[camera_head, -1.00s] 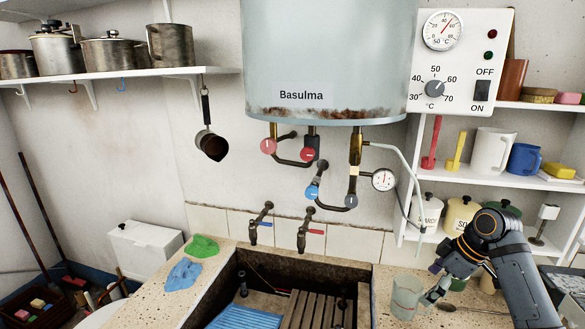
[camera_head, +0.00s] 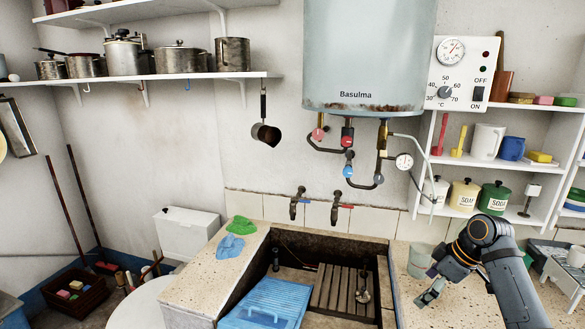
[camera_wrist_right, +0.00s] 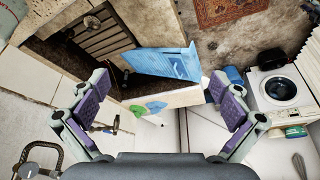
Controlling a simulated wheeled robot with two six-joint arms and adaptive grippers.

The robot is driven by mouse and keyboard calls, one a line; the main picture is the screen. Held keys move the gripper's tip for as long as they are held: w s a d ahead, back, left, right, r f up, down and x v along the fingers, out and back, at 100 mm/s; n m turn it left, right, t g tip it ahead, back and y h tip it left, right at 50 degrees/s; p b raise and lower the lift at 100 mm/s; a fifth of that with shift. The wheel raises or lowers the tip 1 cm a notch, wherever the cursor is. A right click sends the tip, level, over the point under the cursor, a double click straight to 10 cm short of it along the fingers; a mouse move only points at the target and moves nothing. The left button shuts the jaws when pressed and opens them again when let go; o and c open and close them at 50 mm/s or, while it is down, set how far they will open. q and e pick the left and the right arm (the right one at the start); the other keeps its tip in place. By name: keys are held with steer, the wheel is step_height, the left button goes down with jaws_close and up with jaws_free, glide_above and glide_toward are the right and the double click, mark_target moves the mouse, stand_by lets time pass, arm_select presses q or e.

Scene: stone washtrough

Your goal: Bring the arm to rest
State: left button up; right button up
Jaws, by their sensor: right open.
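My right arm comes in from the lower right in the head view. My right gripper (camera_head: 429,291) is over the stone counter to the right of the trough, a little nearer to me than a clear glass (camera_head: 418,262). The wrist view shows the right gripper (camera_wrist_right: 157,84) with its purple-padded fingers wide apart and nothing between them. I cannot tell its exact height above the counter. My left arm and gripper are not in view.
The stone trough (camera_head: 207,287) holds a blue washboard (camera_head: 262,303) and a wooden rack (camera_head: 335,287). Green (camera_head: 242,225) and blue (camera_head: 230,247) cloths lie on its left ledge. Shelves with soap tins (camera_head: 463,194) stand behind my right arm. The boiler (camera_head: 368,50) hangs above.

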steer(key=s+d+f+m+h+b, duration=0.1)
steer(key=s+f+m+b, duration=0.15)
steer(key=f, duration=1.15)
steer(key=s+d+f+m+h+b, duration=0.1)
steer(key=s+f+m, duration=0.15)
steer(key=f, duration=1.05)
steer(key=s+d+f+m+b, duration=0.1)
steer(key=f+m, duration=0.2)
steer(key=f, duration=1.1)
steer(key=s+a+f+m+g+h+b, duration=0.1)
steer(key=s+a+f+b, duration=0.1)
steer(key=s+f, duration=1.05)
steer(key=s+a+f+m+g+h+b, duration=0.1)
steer(key=s+a+f+h+b, duration=0.1)
steer(key=s+f, duration=1.1)
steer(key=s+a+f, duration=0.1)
steer(key=s+a, duration=0.1)
steer(key=s, duration=0.5)
steer(key=s+a+f+b, duration=0.1)
steer(key=s+a+f, duration=0.1)
steer(key=s, duration=0.5)
steer(key=shift+s+y, duration=0.2)
steer(key=shift+y, duration=0.1)
steer(key=shift+s+f, duration=0.1)
